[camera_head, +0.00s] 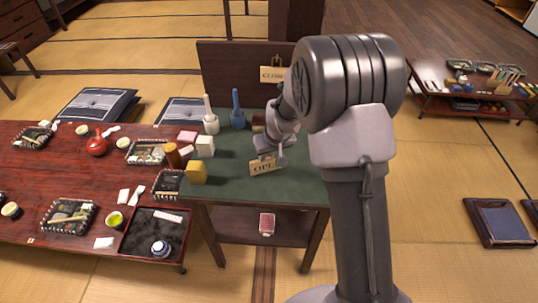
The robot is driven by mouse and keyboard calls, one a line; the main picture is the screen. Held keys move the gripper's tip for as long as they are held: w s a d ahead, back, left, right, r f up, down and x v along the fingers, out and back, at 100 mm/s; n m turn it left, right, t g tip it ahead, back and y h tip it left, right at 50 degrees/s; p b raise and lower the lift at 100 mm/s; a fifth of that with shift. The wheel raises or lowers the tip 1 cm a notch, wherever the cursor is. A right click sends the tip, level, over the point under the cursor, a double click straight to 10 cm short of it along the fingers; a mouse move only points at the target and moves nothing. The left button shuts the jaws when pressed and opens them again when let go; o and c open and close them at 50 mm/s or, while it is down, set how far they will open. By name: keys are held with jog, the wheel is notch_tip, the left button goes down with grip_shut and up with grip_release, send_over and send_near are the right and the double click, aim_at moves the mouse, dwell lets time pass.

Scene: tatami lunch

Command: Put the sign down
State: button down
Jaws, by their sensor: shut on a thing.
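A tan sign reading "OPE…" (263,167) is at my gripper (268,158), over the front part of the green-topped stand (230,187). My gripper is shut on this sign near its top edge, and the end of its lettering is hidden. I cannot tell whether the sign's lower edge touches the green top. A second tan sign reading "CLOSE…" (271,74) hangs on the dark upright board (228,70) at the back of the stand. My arm hides its right end.
A yellow block (196,173), white block (205,146), white bottle (210,118) and blue bottle (237,112) stand left of the sign on the green top. A low red table (75,190) with trays adjoins at left. The green top's front strip is clear.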

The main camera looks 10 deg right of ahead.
jog(key=c, duration=1)
grip_release()
jog(key=shift+f, duration=0.1)
jog(key=shift+r, duration=0.25)
jog(key=s+a+r+m+p, duration=0.1)
jog(key=s+r+p, duration=0.1)
jog(key=s+r, duration=0.6)
jog(key=s+a+r+m+p, duration=0.1)
jog(key=s+r+p, duration=0.15)
jog(key=r, duration=0.95)
jog(key=s+a+r+m, duration=0.1)
jog(key=s+r, duration=0.1)
jog(key=s, duration=0.5)
jog(key=s+a+r+m+y, duration=0.1)
jog(key=s+r, duration=0.1)
jog(key=s, duration=0.5)
jog(key=s+a+r+m+t, duration=0.1)
jog(key=s+r, duration=0.1)
jog(key=s, duration=0.5)
jog(key=shift+s+r+m, duration=0.25)
jog(key=shift+s+m, duration=0.15)
